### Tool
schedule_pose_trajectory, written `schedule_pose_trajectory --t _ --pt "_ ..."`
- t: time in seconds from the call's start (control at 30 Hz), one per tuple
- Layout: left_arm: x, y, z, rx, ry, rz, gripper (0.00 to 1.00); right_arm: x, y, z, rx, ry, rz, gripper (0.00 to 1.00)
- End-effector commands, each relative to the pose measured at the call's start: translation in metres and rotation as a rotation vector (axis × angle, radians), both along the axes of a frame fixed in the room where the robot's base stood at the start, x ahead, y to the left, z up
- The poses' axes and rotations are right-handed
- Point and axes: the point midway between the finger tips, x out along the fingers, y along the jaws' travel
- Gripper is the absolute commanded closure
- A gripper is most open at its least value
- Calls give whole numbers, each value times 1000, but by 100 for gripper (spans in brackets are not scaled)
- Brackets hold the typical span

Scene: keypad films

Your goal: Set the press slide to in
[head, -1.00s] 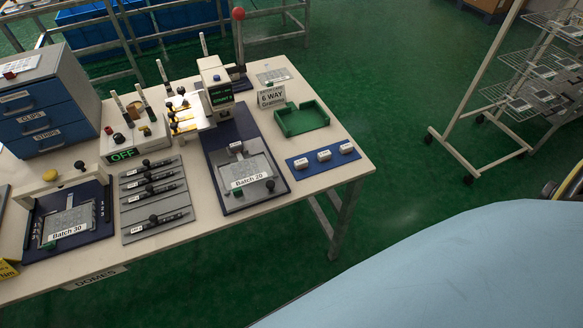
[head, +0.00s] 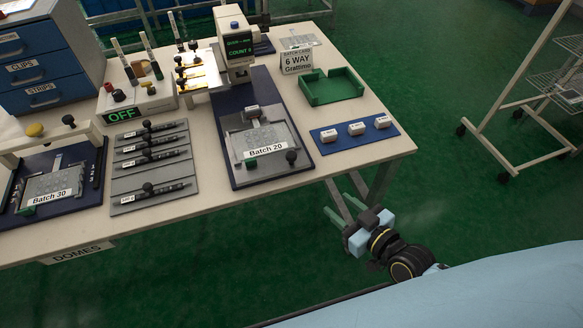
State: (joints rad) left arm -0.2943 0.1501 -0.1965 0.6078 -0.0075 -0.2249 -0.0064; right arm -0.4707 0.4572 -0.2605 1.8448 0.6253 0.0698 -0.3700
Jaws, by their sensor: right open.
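The press (head: 234,45) is a white head with a green-lit count display at the back of the table. A dark blue base (head: 234,176) runs from it toward the front edge. On this base a grey slide plate (head: 237,143) carries a keypad film labelled Batch 20 (head: 268,150). The slide plate is at the front part of the base, clear of the press head. A black knob (head: 291,156) is on its front right corner. My right gripper (head: 341,193) is open and empty, beyond the table's front right edge and apart from the slide. My left gripper is out of view.
A blue strip with several white blocks (head: 357,129) and a green tray (head: 333,86) are right of the press base. A grey rack of black-knobbed sliders (head: 150,160) and a Batch 30 fixture (head: 53,183) are left.

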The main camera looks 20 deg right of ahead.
Motion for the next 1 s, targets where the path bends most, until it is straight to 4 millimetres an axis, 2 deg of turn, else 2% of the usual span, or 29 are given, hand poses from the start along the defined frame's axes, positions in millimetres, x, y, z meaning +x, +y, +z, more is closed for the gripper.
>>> schedule_pose_trajectory --t 0.03,0.13,0.2,0.3,0.47,0.73,1.0 --pt "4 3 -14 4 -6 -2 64 1 8 16 28 -58 24 57" --pt "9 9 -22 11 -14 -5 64 1 21 51 74 -141 54 57" --pt "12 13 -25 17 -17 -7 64 0 26 67 97 -177 68 57" --pt "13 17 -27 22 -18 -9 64 -1 31 81 115 -207 78 57" --pt "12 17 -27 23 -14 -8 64 10 37 87 124 -217 78 57" --pt "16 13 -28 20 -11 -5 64 58 58 86 124 -217 77 57" --pt "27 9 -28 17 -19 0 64 103 79 86 123 -215 80 57"
